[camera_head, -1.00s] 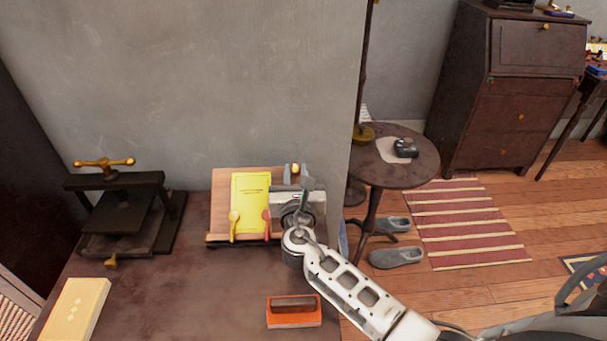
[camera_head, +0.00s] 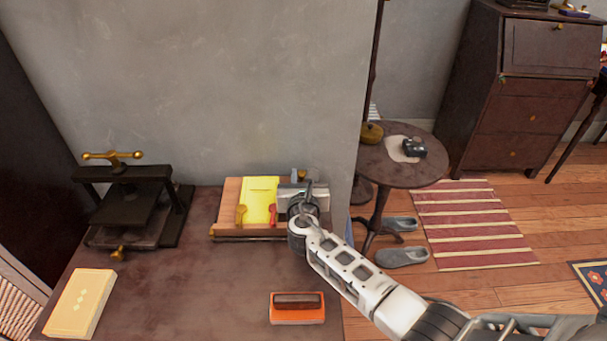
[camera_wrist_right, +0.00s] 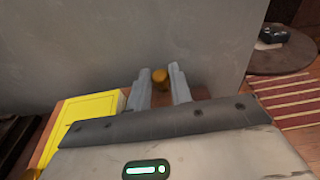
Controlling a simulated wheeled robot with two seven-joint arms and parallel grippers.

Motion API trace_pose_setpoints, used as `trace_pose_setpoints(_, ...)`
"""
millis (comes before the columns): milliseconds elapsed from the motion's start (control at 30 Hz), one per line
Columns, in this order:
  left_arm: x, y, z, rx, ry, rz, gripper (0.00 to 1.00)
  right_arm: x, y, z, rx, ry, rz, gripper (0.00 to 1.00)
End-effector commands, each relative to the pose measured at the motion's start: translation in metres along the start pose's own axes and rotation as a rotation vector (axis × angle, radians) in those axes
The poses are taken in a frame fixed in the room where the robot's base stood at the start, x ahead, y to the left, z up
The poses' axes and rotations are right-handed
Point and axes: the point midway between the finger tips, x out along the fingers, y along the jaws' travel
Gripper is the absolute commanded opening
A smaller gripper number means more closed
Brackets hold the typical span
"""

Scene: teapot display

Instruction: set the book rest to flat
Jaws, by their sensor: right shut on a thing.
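The wooden book rest (camera_head: 229,197) stands on the desk by the wall, its board now low and close to flat; I cannot tell whether it lies fully down. My left gripper is not in view.
A dark press (camera_head: 125,205) stands left on the desk (camera_head: 200,285). A cream box (camera_head: 80,303) is at front left, and an orange-based block (camera_head: 297,314) at front centre. A round side table (camera_head: 425,170) stands right of the wall's edge. The desk's middle is clear.

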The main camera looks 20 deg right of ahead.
Motion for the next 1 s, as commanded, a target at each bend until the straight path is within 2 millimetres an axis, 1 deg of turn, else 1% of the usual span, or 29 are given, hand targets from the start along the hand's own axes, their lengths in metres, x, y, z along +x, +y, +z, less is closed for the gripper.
trace_pose_setpoints(33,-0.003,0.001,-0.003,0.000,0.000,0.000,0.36,0.004,-0.001,0.010,0.002,0.000,-0.003,0.00)
trace_pose_setpoints(200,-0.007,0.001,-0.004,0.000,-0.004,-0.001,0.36,0.008,-0.001,0.005,0.002,0.043,-0.004,0.00)
trace_pose_setpoints(433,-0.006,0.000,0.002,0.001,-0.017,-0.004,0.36,0.010,-0.002,0.000,0.003,0.073,-0.004,0.00)
trace_pose_setpoints(900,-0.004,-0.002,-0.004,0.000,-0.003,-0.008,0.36,0.011,-0.002,0.000,0.002,0.078,-0.005,0.00)
trace_pose_setpoints(933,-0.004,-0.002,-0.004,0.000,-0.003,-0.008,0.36,0.011,-0.002,0.000,0.002,0.078,-0.005,0.27)
trace_pose_setpoints(1000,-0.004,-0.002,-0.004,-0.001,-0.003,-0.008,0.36,0.011,-0.002,-0.001,0.003,0.079,-0.005,0.43)
